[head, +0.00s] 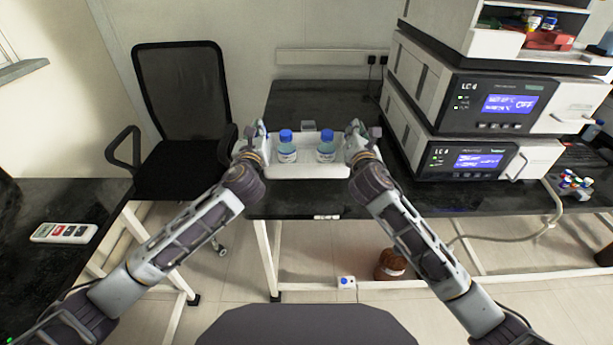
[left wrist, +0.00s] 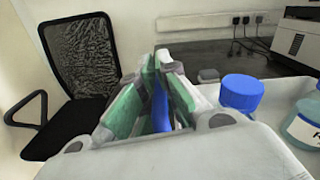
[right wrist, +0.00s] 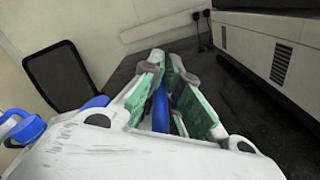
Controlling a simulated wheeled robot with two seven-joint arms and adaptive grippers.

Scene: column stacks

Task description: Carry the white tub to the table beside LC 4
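The white tub (head: 308,172) is between my two grippers at the front edge of the black table (head: 312,100) in the head view. It looks level; I cannot tell whether it touches the table. Two blue-capped bottles (head: 287,150) stand upright in it. My left gripper (head: 260,137) is at the tub's left end, its green-padded fingers closed about a blue grip in the left wrist view (left wrist: 160,100). My right gripper (head: 356,135) is at the right end, closed about a similar blue grip in the right wrist view (right wrist: 160,105). The LC units (head: 497,104) stand stacked right of the tub.
The table left of the LC stack is mostly clear, with a small grey object (head: 308,126) behind the tub. A black chair (head: 182,115) stands left. A brown bottle (head: 390,264) is on the floor below the table. A dark counter with a white device (head: 64,232) is at left.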

